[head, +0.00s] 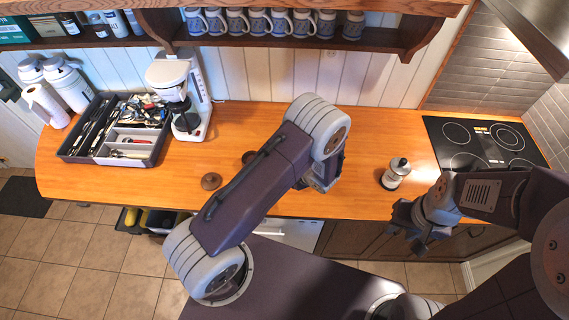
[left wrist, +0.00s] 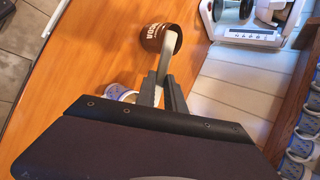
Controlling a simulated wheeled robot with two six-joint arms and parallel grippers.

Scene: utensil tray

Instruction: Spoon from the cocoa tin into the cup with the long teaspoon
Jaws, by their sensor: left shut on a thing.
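In the left wrist view, my left gripper (left wrist: 162,88) is shut on the long teaspoon (left wrist: 165,62), a pale narrow shape reaching to the mouth of the brown cocoa tin (left wrist: 152,36). I cannot tell how deep its tip is. The white and blue cup (left wrist: 118,91) shows beside the fingers, partly hidden by the gripper body. In the head view, my left arm hides the cup and most of the cocoa tin (head: 248,157). My right gripper (head: 408,228) is open and empty in front of the counter's edge, near the cooktop.
A round brown lid (head: 211,181) lies on the counter (head: 240,125). A moka pot (head: 396,172) stands right of my left arm. A utensil tray (head: 68,152) and a coffee maker (head: 178,88) stand at the left. A black cooktop (head: 484,140) is at the right.

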